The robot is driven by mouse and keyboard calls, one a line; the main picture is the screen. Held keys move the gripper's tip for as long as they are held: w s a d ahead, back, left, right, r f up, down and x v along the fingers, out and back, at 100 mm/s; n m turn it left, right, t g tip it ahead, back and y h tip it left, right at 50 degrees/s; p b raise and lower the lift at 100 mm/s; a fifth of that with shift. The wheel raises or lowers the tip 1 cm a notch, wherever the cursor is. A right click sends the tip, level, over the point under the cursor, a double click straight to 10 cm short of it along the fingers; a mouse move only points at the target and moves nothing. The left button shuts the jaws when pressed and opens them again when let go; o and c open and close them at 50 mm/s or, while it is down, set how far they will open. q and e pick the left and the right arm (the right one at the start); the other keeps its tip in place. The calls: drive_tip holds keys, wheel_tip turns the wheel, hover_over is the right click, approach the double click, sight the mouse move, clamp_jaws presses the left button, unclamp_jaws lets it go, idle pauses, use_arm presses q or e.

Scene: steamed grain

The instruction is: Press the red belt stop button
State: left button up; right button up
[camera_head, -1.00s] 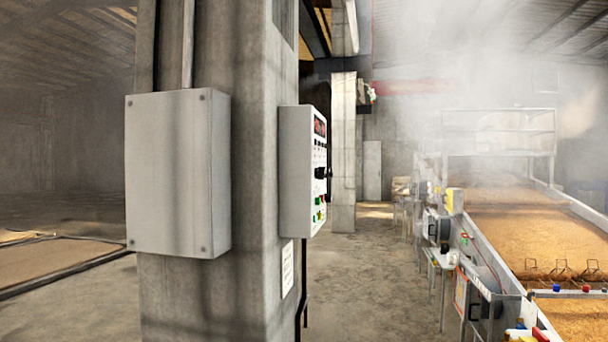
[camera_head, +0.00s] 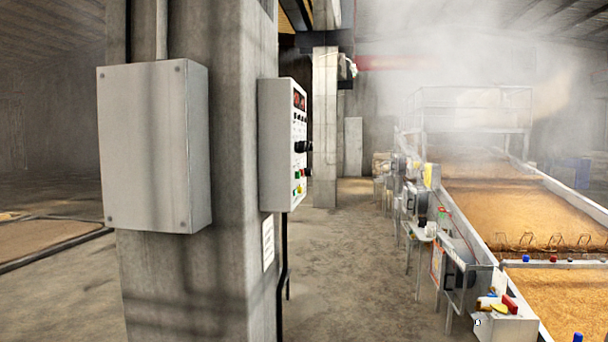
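A grey control panel (camera_head: 271,145) is mounted on the side of a concrete column, its face turned to the right and seen at a steep angle. The face carries a dark display, black knobs and small green, yellow and red controls (camera_head: 299,190) low down. They are too small and oblique to tell which one, if any, is the belt stop button. A red block-like item (camera_head: 510,304) lies or sits at the near end of the bed's side at lower right. Neither gripper is in view.
A plain grey box (camera_head: 152,148) is fixed to the concrete column (camera_head: 233,250). A long grain bed (camera_head: 500,208) with side-mounted machines (camera_head: 462,262) runs along the right under steam. Open concrete floor (camera_head: 350,270) lies between column and bed. A low floor frame is at left.

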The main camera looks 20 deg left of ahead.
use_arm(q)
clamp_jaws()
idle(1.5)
